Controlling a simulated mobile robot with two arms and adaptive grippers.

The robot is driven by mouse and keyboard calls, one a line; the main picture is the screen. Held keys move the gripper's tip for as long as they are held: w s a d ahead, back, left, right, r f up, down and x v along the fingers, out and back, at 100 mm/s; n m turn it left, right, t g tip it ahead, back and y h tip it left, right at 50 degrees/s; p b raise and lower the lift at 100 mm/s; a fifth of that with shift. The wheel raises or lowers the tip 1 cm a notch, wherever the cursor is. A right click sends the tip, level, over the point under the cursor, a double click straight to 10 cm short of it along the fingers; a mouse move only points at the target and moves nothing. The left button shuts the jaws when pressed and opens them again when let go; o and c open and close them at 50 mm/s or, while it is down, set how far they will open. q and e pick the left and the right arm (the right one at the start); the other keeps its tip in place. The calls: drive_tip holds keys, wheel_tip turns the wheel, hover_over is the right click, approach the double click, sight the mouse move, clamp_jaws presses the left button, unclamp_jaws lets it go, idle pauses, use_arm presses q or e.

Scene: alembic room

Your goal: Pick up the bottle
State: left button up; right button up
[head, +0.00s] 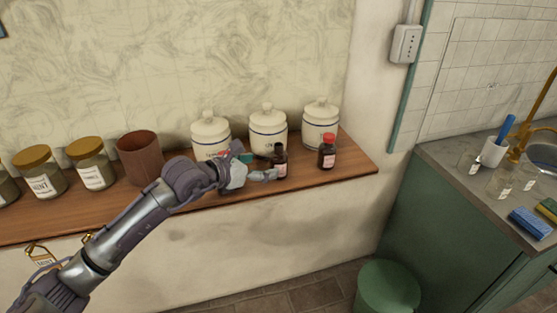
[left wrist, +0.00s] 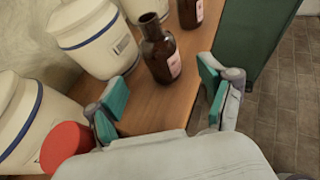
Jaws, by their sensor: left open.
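A brown glass bottle (head: 280,161) without a cap stands upright on the wooden shelf, and in the left wrist view the bottle (left wrist: 161,55) has a pale label. A second brown bottle (head: 327,155) with a red cap stands to its right; part of its body (left wrist: 190,11) shows at the top of the left wrist view. My left gripper (head: 257,165) is open and empty. In the left wrist view its teal-padded fingers (left wrist: 162,92) are spread, with the uncapped bottle ahead of the gap, apart from both pads. My right gripper is not in view.
White lidded jars (head: 268,130) stand behind the bottles. A red cap (left wrist: 67,146) shows close beside my left gripper. A brown cup (head: 139,158) and gold-lidded jars (head: 92,165) stand left on the shelf (head: 352,168). Bare shelf lies right of the red-capped bottle.

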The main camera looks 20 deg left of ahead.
sight(272, 164)
use_arm(q)
drive_tip(key=p+x, duration=0.2)
drive_tip(key=x, duration=0.4)
drive_tip(key=shift+w+d+f, duration=0.15)
drive_tip(key=shift+w+d, duration=0.05)
drive_tip(key=shift+w+d+f, duration=0.25)
drive_tip(key=shift+w+f, duration=0.1)
drive_tip(key=shift+w, duration=0.15)
drive_tip(key=c, duration=1.4)
drive_tip(key=shift+o, duration=0.2)
drive_tip(key=shift+r, duration=0.1)
